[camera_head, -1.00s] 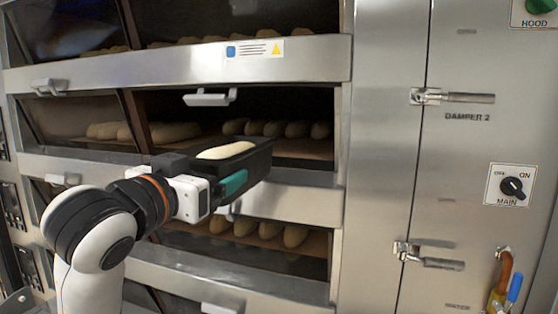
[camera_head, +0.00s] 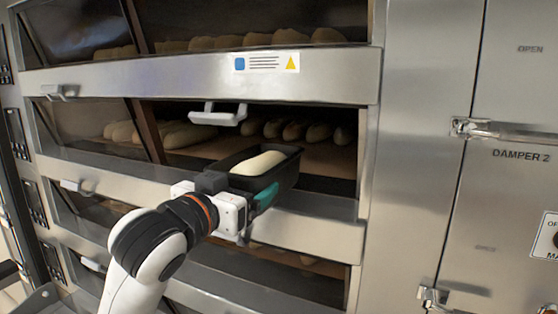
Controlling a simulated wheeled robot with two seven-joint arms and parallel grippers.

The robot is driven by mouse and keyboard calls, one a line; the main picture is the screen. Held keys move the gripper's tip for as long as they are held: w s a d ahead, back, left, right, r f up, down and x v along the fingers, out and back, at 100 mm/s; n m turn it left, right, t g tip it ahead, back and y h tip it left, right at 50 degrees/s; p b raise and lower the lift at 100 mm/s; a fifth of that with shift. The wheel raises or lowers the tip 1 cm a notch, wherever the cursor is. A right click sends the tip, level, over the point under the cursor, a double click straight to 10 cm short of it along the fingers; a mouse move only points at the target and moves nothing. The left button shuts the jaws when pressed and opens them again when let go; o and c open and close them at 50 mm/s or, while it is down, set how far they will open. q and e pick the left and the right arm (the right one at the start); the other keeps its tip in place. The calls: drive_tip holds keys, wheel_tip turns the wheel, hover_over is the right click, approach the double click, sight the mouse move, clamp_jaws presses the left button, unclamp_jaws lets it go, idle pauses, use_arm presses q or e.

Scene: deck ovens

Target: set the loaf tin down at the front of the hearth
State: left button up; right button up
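The loaf tin (camera_head: 285,175) is black and rectangular, with a pale loaf of dough (camera_head: 258,163) in it. My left gripper (camera_head: 247,192) is shut on the near side of the tin; a teal finger pad shows along it. The tin looks level and is at the middle deck opening, overlapping its lower front edge in the picture. I cannot tell whether its base touches anything. The brown hearth (camera_head: 325,159) of that deck shows behind and right of the tin. The hearth just under the tin is hidden. My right gripper is not in view.
Several loaves (camera_head: 300,131) lie deeper in the middle deck, with more at left behind tilted glass (camera_head: 85,125). A white handle (camera_head: 218,114) hangs above the opening, close over the tin. The steel sill (camera_head: 320,226) runs below. Steel panels with a latch (camera_head: 500,131) stand at right.

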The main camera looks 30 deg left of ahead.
use_arm(q)
drive_tip(key=shift+w+r+p, duration=0.2)
drive_tip(key=shift+p, duration=0.1)
drive_tip(key=shift+w+a+f+p, duration=0.1)
drive_tip(key=shift+w+p, duration=0.2)
drive_tip(key=shift+w, duration=0.2)
drive_tip(key=w+p, duration=0.1)
drive_tip(key=w, duration=0.3)
drive_tip(key=w+p, duration=0.1)
drive_tip(key=w, duration=0.4)
drive_tip(key=w+p, duration=0.2)
drive_tip(key=w, duration=0.2)
drive_tip(key=shift+w+a, duration=0.35)
drive_tip(key=shift+w, duration=0.15)
drive_tip(key=shift+f, duration=0.4)
wheel_tip(320, 180, down, 2)
drive_tip(key=shift+f+p, duration=0.1)
drive_tip(key=shift+p, duration=0.6)
drive_tip(key=shift+f, duration=0.3)
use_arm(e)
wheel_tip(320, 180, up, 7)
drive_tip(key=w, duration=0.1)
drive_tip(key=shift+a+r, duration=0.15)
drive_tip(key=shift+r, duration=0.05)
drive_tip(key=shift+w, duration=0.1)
